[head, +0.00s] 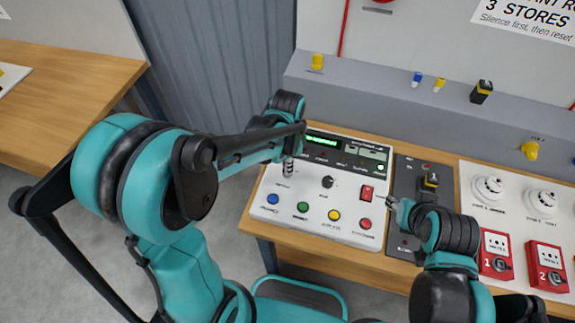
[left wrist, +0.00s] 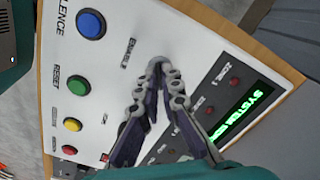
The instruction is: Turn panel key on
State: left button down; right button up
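The white control panel (head: 300,222) lies on the wooden bench, with a lit green display (head: 321,141) along its far side. My left gripper (head: 288,172) reaches down to the panel's left part, above the blue button. In the left wrist view its fingertips (left wrist: 158,72) come together at the panel face beside a printed label. They appear closed on the panel key, which they mostly hide; its turn position cannot be read. My right gripper (head: 397,206) is by the panel's right edge, small and partly hidden by its own wrist; its opening is unclear.
The panel bears blue (head: 273,198), green (head: 302,207), yellow (head: 334,214) and red (head: 365,223) buttons, a black knob (head: 327,182) and a red switch (head: 367,192). A dark plate (head: 408,172), white detectors (head: 489,187) and red call boxes (head: 496,254) stand to the right.

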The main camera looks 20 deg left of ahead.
pick_arm(q)
jog(key=shift+m, duration=0.9)
jog(key=c, duration=1.7)
grip_release()
notch_tip(320, 180, up, 12)
jog(key=shift+r, duration=0.1)
